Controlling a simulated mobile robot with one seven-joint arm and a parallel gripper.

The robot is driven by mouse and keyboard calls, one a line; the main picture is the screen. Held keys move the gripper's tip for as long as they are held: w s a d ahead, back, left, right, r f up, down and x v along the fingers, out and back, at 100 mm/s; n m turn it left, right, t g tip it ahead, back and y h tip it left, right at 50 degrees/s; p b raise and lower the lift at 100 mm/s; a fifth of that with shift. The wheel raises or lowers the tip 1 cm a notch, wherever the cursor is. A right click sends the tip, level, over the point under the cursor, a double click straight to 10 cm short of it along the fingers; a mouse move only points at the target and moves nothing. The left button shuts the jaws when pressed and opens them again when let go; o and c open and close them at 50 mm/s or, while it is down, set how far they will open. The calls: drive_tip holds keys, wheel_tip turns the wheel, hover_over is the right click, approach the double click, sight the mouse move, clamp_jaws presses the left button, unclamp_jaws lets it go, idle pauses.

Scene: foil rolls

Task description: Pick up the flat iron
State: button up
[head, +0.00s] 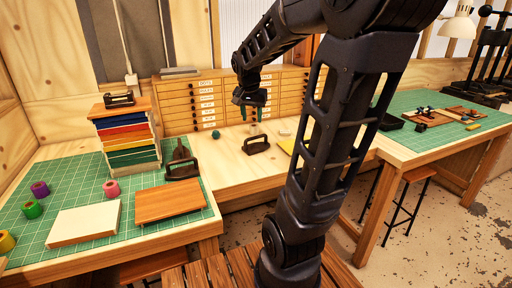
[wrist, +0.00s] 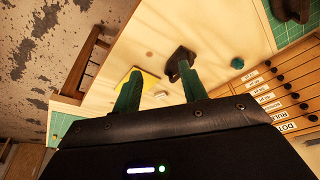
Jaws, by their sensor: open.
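A dark handled block (head: 257,147), which looks like a flat iron, rests on the bare wood of the worktop. In the wrist view the dark block (wrist: 180,58) shows just beyond the right fingertip, which partly covers it. A second dark iron-like tool (head: 182,165) with a raised handle stands on the green mat to the left. I cannot tell for sure which of the two is the flat iron. My gripper (head: 250,113) points down above the worktop with its teal fingers apart and nothing between them. The fingertips (wrist: 159,76) appear clear of the block.
A drawer cabinet (head: 190,105) stands behind the worktop. A teal ball (head: 216,134) and a yellow sheet (head: 288,146) lie near the block. A stack of coloured boards (head: 128,140), a wooden board (head: 169,203) and several foil rolls (head: 111,188) occupy the left mat.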

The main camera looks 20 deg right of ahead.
drive_tip(key=w+d+f+m+g+h, duration=0.1)
drive_tip(key=w+d+f+m, duration=0.1)
drive_tip(key=w, duration=0.3)
drive_tip(key=w+d+f+m, duration=0.1)
drive_tip(key=w+f+m, duration=0.15)
drive_tip(key=w, duration=0.35)
drive_tip(key=m+g+h, duration=0.1)
drive_tip(key=m, duration=0.3)
hover_over(256, 148)
drive_tip(key=w+a, duration=0.1)
drive_tip(key=a, duration=0.2)
wheel_tip(256, 148, down, 9)
drive_tip(key=shift+d+r, duration=0.15)
drive_tip(key=shift+r, duration=0.05)
drive_tip(key=shift+m, duration=0.25)
drive_tip(key=shift+x, duration=5.55)
drive_tip(key=shift+d+r, duration=0.1)
drive_tip(key=shift+d, duration=0.05)
clamp_jaws()
drive_tip(key=shift+r+h, duration=0.1)
drive_tip(key=shift+h, duration=0.2)
